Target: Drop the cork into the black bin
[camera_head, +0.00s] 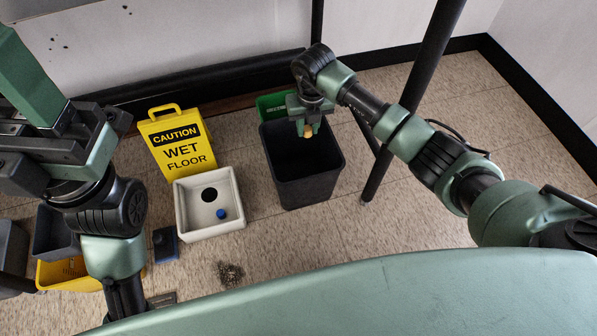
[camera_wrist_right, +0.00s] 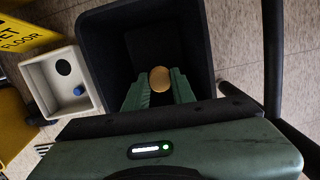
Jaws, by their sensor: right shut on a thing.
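The cork (camera_head: 308,131) is a small tan piece held at the tips of my right gripper (camera_head: 307,123). In the right wrist view the cork (camera_wrist_right: 159,79) shows as a round tan end between the two green fingers of my right gripper (camera_wrist_right: 159,85). The black bin (camera_head: 303,185) stands open on the floor, and the right gripper with the cork is over its opening. The bin also shows in the right wrist view (camera_wrist_right: 105,55), its dark inside behind the cork. My left gripper (camera_head: 45,145) is at the left edge, its fingers not clear to see.
A white box (camera_head: 184,212) with a blue cap (camera_head: 221,214) and a dark round thing sits left of the bin. A yellow wet floor sign (camera_head: 178,143) stands behind it. A green bin (camera_head: 273,105) is behind the black bin. A dark leg (camera_head: 377,175) rises close on the right.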

